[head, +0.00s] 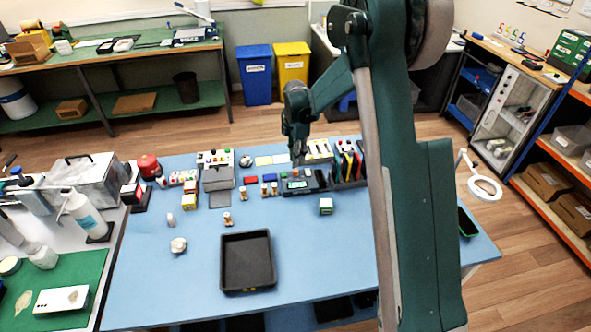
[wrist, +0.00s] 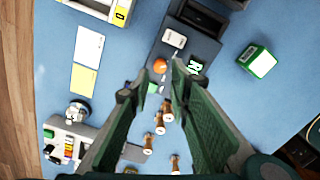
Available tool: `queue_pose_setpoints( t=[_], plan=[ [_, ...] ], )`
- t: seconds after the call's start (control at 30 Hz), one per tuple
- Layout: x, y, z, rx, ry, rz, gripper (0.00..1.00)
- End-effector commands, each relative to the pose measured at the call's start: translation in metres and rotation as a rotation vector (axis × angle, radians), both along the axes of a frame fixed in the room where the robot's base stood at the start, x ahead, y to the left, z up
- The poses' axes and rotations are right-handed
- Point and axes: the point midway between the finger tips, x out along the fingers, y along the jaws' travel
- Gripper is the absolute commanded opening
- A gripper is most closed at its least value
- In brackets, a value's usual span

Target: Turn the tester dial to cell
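The tester (head: 318,183) is a dark box on the blue table, under my gripper (head: 298,158). In the wrist view the dark tester (wrist: 186,48) shows a white label, a lit green display (wrist: 195,66) and a round orange knob (wrist: 160,66), which looks like the dial. My gripper (wrist: 152,84) is open, with its two green fingers apart and nothing held between them. The knob appears just beyond the gap between the fingertips. I cannot tell whether they touch it. The dial's setting and any cell mark are too small to read, and the fingers hide part of the tester.
Several small wooden-looking pegs (wrist: 159,124) stand beside the tester. A green and white box (wrist: 258,61) lies on its other side. Coloured upright folders (head: 350,160) stand close by. A black tray (head: 248,262) lies in front, with bare blue table around it.

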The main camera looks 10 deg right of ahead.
Motion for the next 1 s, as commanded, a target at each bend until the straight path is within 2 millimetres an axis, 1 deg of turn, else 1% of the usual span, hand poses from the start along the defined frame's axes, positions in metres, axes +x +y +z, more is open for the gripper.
queue_pose_setpoints(
  t=[0.3,0.5,0.63,0.9,0.93,1.0],
  plan=[
    [0.0,0.0,-0.039,0.0,0.0,0.0,0.2],
    [0.0,0.0,-0.055,0.0,0.0,0.0,0.2],
    [0.0,0.0,-0.06,0.0,0.0,0.0,0.2],
    [0.0,0.0,-0.061,0.0,0.0,0.0,0.2],
    [0.0,0.0,-0.061,0.0,0.0,0.0,0.19],
    [0.0,0.0,-0.061,0.0,0.0,0.0,0.1]
  ],
)
